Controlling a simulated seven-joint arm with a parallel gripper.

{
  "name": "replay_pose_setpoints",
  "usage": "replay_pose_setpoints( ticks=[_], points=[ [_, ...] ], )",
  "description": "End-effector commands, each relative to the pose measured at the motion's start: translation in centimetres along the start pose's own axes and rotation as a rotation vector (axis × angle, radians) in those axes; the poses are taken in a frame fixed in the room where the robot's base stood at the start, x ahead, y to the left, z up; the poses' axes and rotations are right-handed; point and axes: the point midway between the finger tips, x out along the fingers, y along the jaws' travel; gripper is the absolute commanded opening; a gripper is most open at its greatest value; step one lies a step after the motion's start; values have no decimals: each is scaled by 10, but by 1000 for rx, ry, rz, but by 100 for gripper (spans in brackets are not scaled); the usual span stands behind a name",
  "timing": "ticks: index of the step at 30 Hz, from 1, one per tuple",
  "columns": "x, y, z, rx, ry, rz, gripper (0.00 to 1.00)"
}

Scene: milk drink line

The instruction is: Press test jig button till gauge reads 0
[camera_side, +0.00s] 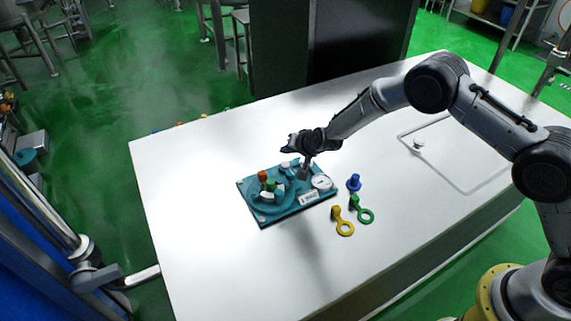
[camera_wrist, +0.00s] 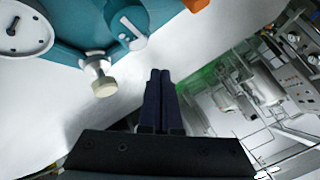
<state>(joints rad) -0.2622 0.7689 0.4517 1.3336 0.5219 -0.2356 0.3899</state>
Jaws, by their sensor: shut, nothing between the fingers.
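The teal test jig (camera_side: 290,208) lies on the white table with a round white gauge (camera_side: 321,183) at its right end. The gauge also shows at the top left of the wrist view (camera_wrist: 22,28); its dark needle is visible but its figures are too small to read. In the wrist view a cream round cap on a metal stem (camera_wrist: 104,87), possibly the button, sticks out from the jig's edge. My gripper (camera_side: 304,177) is over the jig's back right part, near the gauge. Its dark fingers (camera_wrist: 160,73) are together and empty, to the right of the cap and apart from it in the picture.
The jig carries an orange knob (camera_side: 263,175) and a green knob (camera_side: 270,184). A blue piece (camera_side: 353,182), a green ring tag (camera_side: 362,212) and a yellow ring tag (camera_side: 343,224) lie right of it. The table (camera_side: 230,280) is clear in front.

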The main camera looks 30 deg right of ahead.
Motion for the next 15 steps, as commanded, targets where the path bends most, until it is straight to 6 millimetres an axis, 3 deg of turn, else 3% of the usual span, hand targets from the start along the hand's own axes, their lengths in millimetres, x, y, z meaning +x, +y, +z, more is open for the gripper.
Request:
replay_pose_setpoints(
  ticks=[6, 15],
  points=[
    [15, 10, 10, -1, 1, -1, 0],
    [21, 15, 15, 0, 0, 0, 0]
  ],
)
